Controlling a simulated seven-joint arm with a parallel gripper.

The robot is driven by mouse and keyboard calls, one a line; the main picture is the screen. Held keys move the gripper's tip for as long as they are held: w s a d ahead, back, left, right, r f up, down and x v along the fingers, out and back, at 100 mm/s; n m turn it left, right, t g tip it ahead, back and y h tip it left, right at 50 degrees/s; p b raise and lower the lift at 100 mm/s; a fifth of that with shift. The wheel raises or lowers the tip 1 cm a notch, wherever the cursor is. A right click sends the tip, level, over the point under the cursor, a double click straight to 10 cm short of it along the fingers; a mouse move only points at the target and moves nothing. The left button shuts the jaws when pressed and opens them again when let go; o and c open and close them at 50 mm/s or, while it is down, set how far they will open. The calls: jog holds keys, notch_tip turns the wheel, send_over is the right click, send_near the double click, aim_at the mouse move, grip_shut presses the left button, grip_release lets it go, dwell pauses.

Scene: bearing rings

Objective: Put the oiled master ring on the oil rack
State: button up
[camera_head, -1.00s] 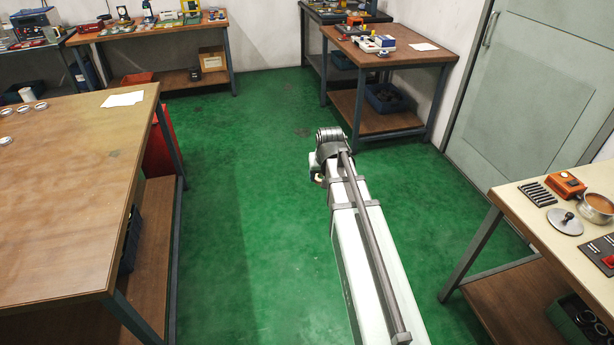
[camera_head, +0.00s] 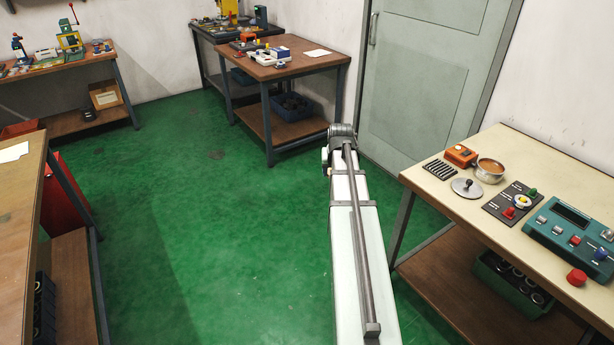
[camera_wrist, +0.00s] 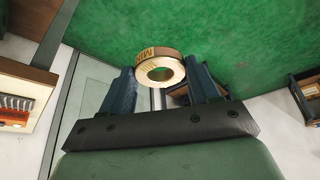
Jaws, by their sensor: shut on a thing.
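In the wrist view, my gripper (camera_wrist: 160,80) is shut on a pale tan ring (camera_wrist: 160,70) with dark lettering on its side, partly readable as "M". The ring sits between the two dark fingertips, its round hole facing the camera. Whether it is oiled cannot be told. In the head view the gripper is hidden behind my arm. A small black slatted rack (camera_head: 440,169), which looks like the oil rack, lies on the cream bench at right. It looks empty. My arm is beside that bench, over the floor.
On the cream bench (camera_head: 550,190) are a pot of brown liquid (camera_head: 490,171), a lid (camera_head: 467,187), an orange box (camera_head: 460,155), a button panel (camera_head: 513,203) and a teal console (camera_head: 570,237). A wooden bench (camera_head: 15,220) stands at left. Green floor between is clear.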

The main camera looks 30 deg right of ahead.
jog(key=s+d+r+m+h, duration=0.1)
jog(key=s+d+m, duration=0.1)
jog(key=s+d, duration=0.65)
jog(key=s+d+r+m+g, duration=0.1)
jog(key=s+d, duration=0.2)
jog(key=d, duration=1.1)
jog(key=s+d+r+m+h, duration=0.1)
jog(key=s+d+m, duration=0.1)
jog(key=s+d, duration=0.65)
jog(key=shift+y, duration=0.3)
jog(key=shift+w+d+f, duration=0.6)
jog(key=shift+w+d, duration=0.25)
jog(key=shift+d, duration=0.75)
jog(key=shift+w+d+f, duration=0.55)
jog(key=shift+w+d, duration=0.3)
jog(key=shift+d, duration=0.8)
jog(key=shift+w+d+f, duration=0.6)
jog(key=shift+w+d, duration=0.25)
jog(key=shift+d, duration=0.75)
jog(key=shift+f, duration=1.4)
jog(key=o, duration=1.3)
jog(key=shift+r, duration=3.75)
